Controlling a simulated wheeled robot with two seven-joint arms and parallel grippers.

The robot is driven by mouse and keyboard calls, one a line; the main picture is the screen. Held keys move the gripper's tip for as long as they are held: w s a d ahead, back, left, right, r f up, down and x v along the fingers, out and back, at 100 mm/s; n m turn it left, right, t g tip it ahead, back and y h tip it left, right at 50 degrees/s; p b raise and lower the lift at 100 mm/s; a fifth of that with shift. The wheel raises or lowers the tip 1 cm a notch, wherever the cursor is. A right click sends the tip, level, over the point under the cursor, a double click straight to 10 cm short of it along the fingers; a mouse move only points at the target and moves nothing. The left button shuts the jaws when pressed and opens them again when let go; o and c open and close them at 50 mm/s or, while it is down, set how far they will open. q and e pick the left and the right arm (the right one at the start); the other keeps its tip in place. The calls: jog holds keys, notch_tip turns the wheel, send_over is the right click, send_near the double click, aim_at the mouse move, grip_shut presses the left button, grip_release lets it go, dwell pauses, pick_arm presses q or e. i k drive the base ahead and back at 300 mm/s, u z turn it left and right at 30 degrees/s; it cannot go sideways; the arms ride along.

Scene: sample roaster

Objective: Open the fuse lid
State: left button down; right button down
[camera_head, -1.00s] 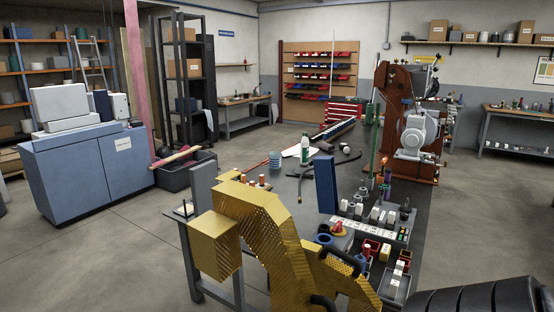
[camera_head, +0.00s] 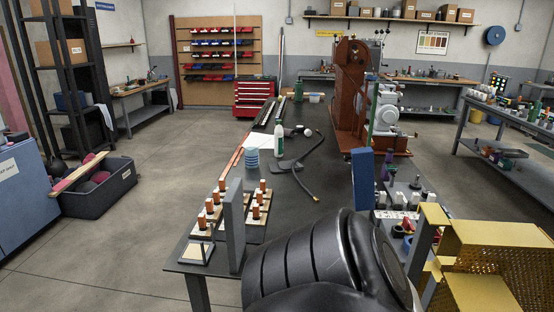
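I cannot make out for sure which part is the fuse lid. Several orange-brown cylinders (camera_head: 209,206) stand on pale bases at the bench's front left. An upright grey plate (camera_head: 235,224) stands just right of and in front of some of them. A blue upright panel (camera_head: 362,180) stands farther right, its foot partly hidden. A black ribbed arm link of mine hides the front middle of the bench. I see no fingertips clearly and cannot tell which gripper is which.
The dark bench (camera_head: 310,185) holds a white-green bottle (camera_head: 279,140), a blue ribbed cup (camera_head: 252,161) and a black hose. A tray of small parts is at the right. A brown machine (camera_head: 350,85) stands farther back. A dark bin (camera_head: 95,190) is on the floor left.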

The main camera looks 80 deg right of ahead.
aim_at(362, 158)
jog(key=i, duration=0.1)
jog(key=z, duration=2.2)
jog(key=i, duration=0.95)
jog(key=z, duration=0.05)
